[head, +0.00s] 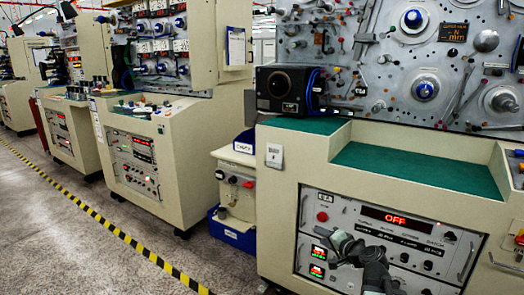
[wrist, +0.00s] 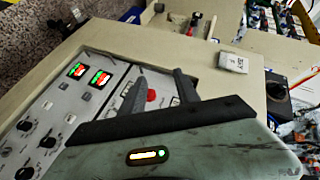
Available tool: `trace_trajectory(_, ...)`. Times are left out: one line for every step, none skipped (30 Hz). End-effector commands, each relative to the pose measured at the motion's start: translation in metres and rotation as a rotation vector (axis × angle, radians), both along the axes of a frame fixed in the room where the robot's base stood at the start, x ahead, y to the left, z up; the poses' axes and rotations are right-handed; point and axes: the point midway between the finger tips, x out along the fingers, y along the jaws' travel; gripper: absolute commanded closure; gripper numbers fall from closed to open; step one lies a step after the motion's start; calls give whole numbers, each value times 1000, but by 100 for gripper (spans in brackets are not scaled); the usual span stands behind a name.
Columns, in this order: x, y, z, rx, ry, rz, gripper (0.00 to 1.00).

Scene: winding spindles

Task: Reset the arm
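My gripper (head: 343,246) is in front of the lower control panel (head: 408,232) of the nearest winding machine in the head view. It covers part of the panel's left and lower middle. In the wrist view, the two dark fingers of my gripper (wrist: 159,76) stand apart with nothing between them. A red button (wrist: 151,95) on the panel shows behind the gap. I cannot tell how far the fingertips are from the panel.
The machine's green shelf (head: 420,170) lies above the panel, below the spindle board (head: 400,85). A blue bin (head: 232,232) stands left of this machine. Another machine (head: 140,150) stands farther left. Grey floor (head: 60,240) is clear beyond a yellow-black line (head: 100,220).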

Motion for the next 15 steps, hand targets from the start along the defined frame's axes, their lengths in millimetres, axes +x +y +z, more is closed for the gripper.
trace_trajectory(-6, 43, -15, -63, 44, 96, 62)
trace_trajectory(-11, 64, -24, -105, 73, 150, 62)
trace_trajectory(-20, 89, -38, -165, 115, 222, 62)
trace_trajectory(-27, 106, -48, -208, 147, 274, 62)
trace_trajectory(-36, 121, -59, -256, 181, 324, 62)
trace_trajectory(-48, 138, -73, -321, 228, 387, 62)
trace_trajectory(-59, 148, -84, -371, 267, 434, 62)
trace_trajectory(-70, 155, -95, -424, 308, 477, 62)
trace_trajectory(-85, 160, -109, -497, 369, 532, 62)
trace_trajectory(-97, 159, -119, -553, 418, 566, 62)
trace_trajectory(-108, 154, -127, -605, 470, 593, 62)
trace_trajectory(-122, 143, -137, -668, 539, 616, 62)
trace_trajectory(-131, 132, -142, -705, 589, 626, 62)
trace_trajectory(-140, 120, -147, -742, 637, 634, 62)
trace_trajectory(-152, 107, -151, -785, 701, 643, 62)
